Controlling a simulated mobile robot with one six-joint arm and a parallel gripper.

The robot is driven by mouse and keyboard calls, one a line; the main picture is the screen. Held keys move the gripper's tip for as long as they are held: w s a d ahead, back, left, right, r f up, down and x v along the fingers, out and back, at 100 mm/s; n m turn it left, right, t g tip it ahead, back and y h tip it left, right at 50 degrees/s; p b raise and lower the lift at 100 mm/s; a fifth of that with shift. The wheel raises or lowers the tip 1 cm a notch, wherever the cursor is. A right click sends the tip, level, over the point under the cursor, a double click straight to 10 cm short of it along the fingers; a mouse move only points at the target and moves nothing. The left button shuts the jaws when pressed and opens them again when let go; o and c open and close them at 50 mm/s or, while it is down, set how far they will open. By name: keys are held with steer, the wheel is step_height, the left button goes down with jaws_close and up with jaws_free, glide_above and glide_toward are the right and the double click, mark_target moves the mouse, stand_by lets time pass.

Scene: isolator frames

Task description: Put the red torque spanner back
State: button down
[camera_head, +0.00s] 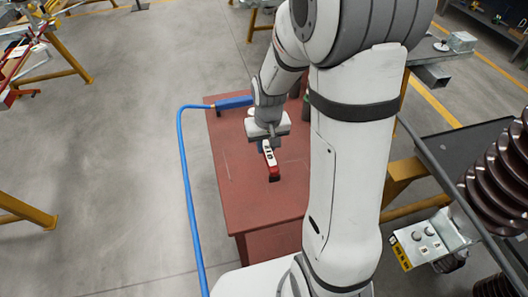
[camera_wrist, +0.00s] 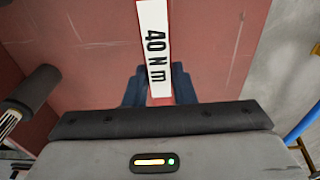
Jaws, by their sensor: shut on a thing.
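The red torque spanner (camera_head: 273,172) is in my gripper (camera_head: 266,144) over the red-brown table (camera_head: 245,205). In the head view its red end points towards the front of the table, with a white label behind it. In the wrist view the spanner (camera_wrist: 154,45) runs up from between the dark blue fingers of my gripper (camera_wrist: 157,86), and its white label reads "40 N m". The fingers are shut on it. Its far end is out of the wrist view. I cannot tell how high it is above the tabletop. Thin pale lines mark the tabletop.
A blue tool (camera_head: 233,102) lies at the table's back left, with a blue hose (camera_head: 185,170) running down the left side. A dark-handled thing (camera_wrist: 32,90) is at the left of the wrist view. A brown ribbed insulator (camera_head: 500,170) stands at right.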

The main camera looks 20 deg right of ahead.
steer(key=shift+s+f, duration=0.1)
steer(key=shift+f, duration=1.6)
steer(key=shift+f, duration=0.1)
steer(key=c, duration=1.2)
jaws_free()
steer(key=r, duration=0.8)
steer(key=s+r, duration=0.1)
steer(key=r, duration=0.3)
steer(key=shift+p, duration=0.3)
steer(key=s+r, duration=0.3)
steer(key=s, duration=0.4)
steer(key=s+r+t, duration=0.1)
steer(key=s+r, duration=0.2)
steer(key=s, duration=0.4)
steer(key=shift+s+a+r+t, duration=0.2)
steer(key=shift+s+r+t, duration=0.1)
steer(key=shift+r, duration=0.05)
